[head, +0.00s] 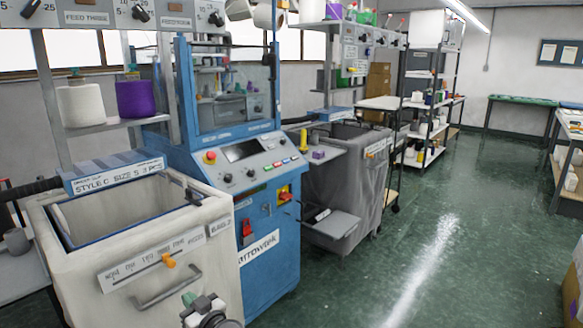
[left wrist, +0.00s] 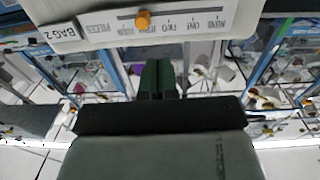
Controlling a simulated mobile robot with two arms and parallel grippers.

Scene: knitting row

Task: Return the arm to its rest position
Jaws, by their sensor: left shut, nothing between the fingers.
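My left gripper (head: 189,299) shows at the bottom of the head view, low in front of the white bin (head: 205,270). In the left wrist view its dark green fingers (left wrist: 158,79) are together, with nothing between them. The rest of my left arm is mostly cut off by the lower edge of the head view. My right gripper is in neither view. The white bin has a grey handle (head: 166,288) and a label strip with an orange slider (head: 168,260); the slider also shows in the left wrist view (left wrist: 143,19).
A blue knitting machine (head: 268,225) stands right of the white bin. Beyond it is a grey bin (head: 345,190). White (head: 81,105) and purple (head: 135,98) yarn cones sit on a shelf at the left. The green floor (head: 450,240) at the right is open.

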